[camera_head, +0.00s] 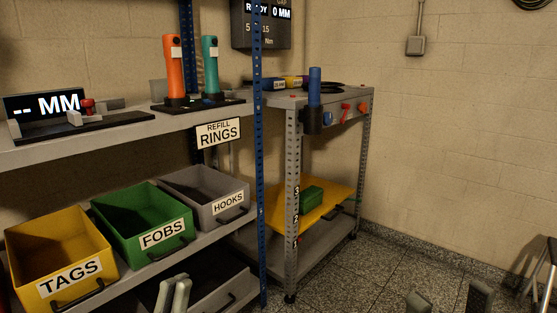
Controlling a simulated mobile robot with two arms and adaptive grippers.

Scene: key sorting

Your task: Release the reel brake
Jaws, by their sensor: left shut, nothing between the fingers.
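I cannot make out a part that is clearly the reel brake. On the grey cart (330,98), small red (346,113) and orange (362,108) parts sit on its front edge, beside a blue-handled tool (315,88) in a dark holder. A dark coiled item (325,86) lies on the cart top. My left gripper (176,291) is shut and empty, at the bottom of the view in front of the lower shelf. Two dark fingertips of my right gripper (450,299) show at the bottom right, apart, with nothing seen between them.
A shelf rack at left holds orange (173,65) and teal (210,63) handled tools above yellow TAGS (70,290), green FOBS (160,235) and grey HOOKS (226,203) bins. A blue post (257,160) stands before the cart.

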